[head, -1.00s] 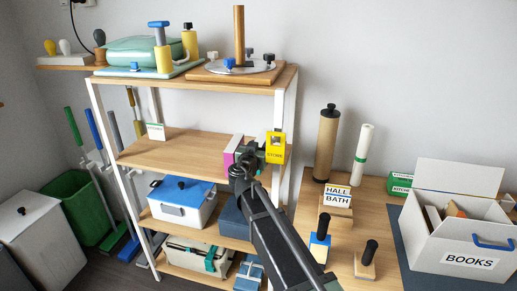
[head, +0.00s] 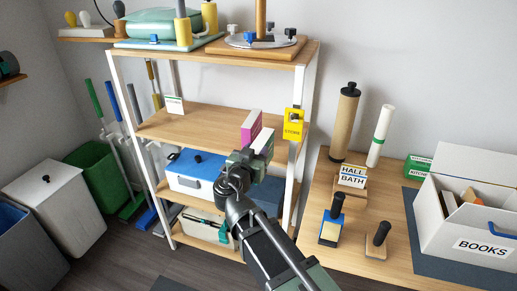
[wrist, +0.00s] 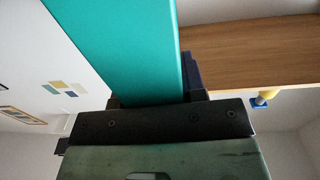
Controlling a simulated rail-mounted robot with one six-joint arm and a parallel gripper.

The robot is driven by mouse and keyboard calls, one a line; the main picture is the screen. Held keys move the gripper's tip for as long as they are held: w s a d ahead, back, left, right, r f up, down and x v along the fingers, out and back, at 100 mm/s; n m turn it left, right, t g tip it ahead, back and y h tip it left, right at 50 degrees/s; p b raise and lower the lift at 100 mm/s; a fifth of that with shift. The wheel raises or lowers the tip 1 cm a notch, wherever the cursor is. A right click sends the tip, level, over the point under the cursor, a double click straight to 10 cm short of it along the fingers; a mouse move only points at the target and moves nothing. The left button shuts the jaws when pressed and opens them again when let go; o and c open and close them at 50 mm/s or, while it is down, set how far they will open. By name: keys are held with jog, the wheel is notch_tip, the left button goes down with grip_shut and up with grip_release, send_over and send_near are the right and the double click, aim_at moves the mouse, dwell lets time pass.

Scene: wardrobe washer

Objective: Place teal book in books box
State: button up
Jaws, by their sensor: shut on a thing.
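My gripper (head: 250,162) is shut on the teal book (wrist: 125,45), which fills the upper middle of the wrist view. The gripper's dark jaws (wrist: 157,100) close across the book's near end. The white books box (head: 440,229), labelled BOOKS, stands on the table at the right with its lid open. It has a blue handle, and some books show inside.
A magenta book (head: 250,128) is at the middle shelf's right end (head: 190,122), near a yellow tag (head: 293,123) on the post. Between shelf and box, the table (head: 318,190) holds stamps, a HALL/BATH card holder (head: 352,176), a brown cylinder (head: 346,122) and a white roll (head: 380,136).

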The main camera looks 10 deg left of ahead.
jog(key=o, duration=0.5)
jog(key=c, duration=0.5)
notch_tip(320, 180, up, 12)
jog(key=p, duration=1.2)
jog(key=shift+r, duration=0.2)
jog(key=shift+f, duration=0.35)
